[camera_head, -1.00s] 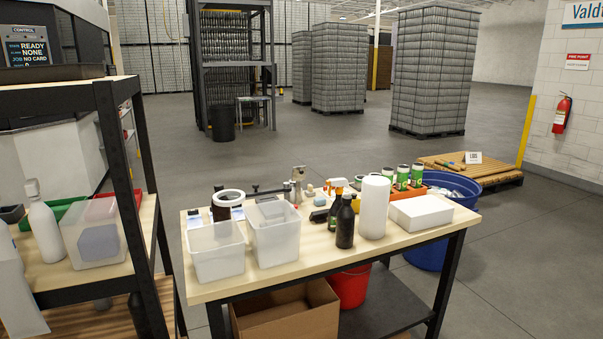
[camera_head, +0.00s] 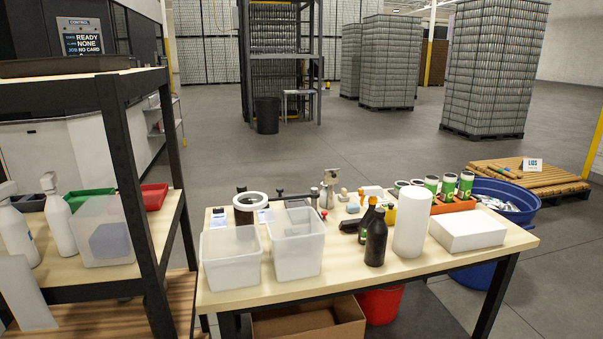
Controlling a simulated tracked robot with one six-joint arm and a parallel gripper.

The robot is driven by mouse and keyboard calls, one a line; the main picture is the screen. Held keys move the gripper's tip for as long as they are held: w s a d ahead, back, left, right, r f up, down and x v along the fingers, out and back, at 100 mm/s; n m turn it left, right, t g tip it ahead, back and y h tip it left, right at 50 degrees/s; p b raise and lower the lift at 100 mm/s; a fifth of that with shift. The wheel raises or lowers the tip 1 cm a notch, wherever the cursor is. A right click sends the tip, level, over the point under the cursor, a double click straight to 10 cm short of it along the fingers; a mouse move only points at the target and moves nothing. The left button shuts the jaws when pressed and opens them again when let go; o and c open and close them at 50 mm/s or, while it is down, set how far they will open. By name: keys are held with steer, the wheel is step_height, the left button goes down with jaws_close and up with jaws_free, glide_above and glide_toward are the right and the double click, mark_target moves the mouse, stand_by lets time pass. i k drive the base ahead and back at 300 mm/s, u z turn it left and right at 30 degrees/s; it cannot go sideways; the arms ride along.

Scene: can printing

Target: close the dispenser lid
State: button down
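I cannot pick out a dispenser or its lid with certainty in the head camera view. A dark round container with a white ring on top (camera_head: 251,206) stands at the back left of the worktable (camera_head: 420,262); I cannot tell if it is the dispenser. A metal fitting with a pale top (camera_head: 328,188) stands near the table's back edge. My gripper and arm are not in view.
Two translucent bins, left (camera_head: 231,258) and right (camera_head: 297,243), a black bottle (camera_head: 376,240), a white roll (camera_head: 411,222) and a white box (camera_head: 468,230) crowd the table. A shelf post (camera_head: 130,190) is close at left. Open floor lies behind.

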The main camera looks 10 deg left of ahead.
mark_target(330, 176)
steer(key=u, duration=0.4)
steer(key=i, duration=0.6)
steer(key=u, duration=0.7)
steer(key=i, duration=0.75)
steer(key=u, duration=0.3)
